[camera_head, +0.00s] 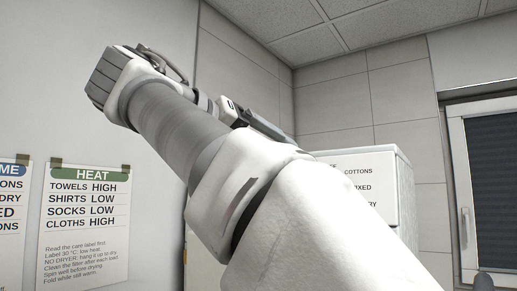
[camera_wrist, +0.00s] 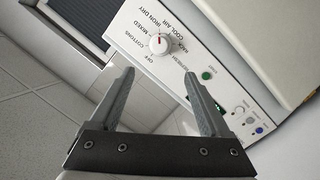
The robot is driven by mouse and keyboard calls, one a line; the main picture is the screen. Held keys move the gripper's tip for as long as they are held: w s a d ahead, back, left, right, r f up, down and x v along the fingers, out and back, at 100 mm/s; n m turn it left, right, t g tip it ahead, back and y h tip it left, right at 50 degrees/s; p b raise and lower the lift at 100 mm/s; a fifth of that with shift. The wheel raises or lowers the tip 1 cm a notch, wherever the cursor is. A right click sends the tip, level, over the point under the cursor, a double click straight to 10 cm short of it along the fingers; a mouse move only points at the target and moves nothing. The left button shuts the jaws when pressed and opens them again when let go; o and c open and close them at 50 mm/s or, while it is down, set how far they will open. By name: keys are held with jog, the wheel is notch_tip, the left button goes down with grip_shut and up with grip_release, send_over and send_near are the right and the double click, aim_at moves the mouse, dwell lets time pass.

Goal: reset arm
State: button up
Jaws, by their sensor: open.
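My gripper (camera_wrist: 159,74) is open in the wrist view, its two grey fingers apart with nothing between them. Beyond the fingers is the white dryer control panel (camera_wrist: 228,88). It carries a round white dial (camera_wrist: 159,43) with a red mark, a green button (camera_wrist: 208,74) and several small controls. The panel looks tilted in this view, and I cannot tell the exact gap to the fingertips. In the head view my arm is raised and stretches across the middle, partly hiding the white dryer (camera_head: 405,190).
A HEAT chart (camera_head: 87,220) and another partly cut-off chart (camera_head: 12,225) hang on the left wall. A window (camera_head: 490,190) with a dark blind is at the right. The ceiling (camera_head: 340,30) is above, with open space below it.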

jog(key=shift+s+a+r, duration=0.1)
jog(key=shift+s+a, duration=0.25)
jog(key=shift+s, duration=0.05)
jog(key=s+d+f+n+g+y, duration=0.1)
jog(key=d+f+n+y, duration=0.1)
jog(key=d+f, duration=0.35)
jog(key=s+d+f+n+g+y, duration=0.1)
jog(key=d+f, duration=0.1)
jog(key=f, duration=0.7)
jog(key=d+f+n+g+y, duration=0.1)
jog(key=d+f+n+y, duration=0.1)
jog(key=d+f, duration=0.35)
jog(key=s+f+m+y, duration=0.1)
jog(key=s+f, duration=0.3)
jog(key=f, duration=0.4)
jog(key=s+f+m+g+y, duration=0.1)
jog(key=s+f+y, duration=0.2)
jog(key=f, duration=0.5)
jog(key=s+f+m+y, duration=0.1)
jog(key=s+f, duration=0.5)
jog(key=f, duration=0.2)
jog(key=shift+f+g+y, duration=0.2)
jog(key=shift+g+y, duration=0.2)
jog(key=shift+w, duration=0.1)
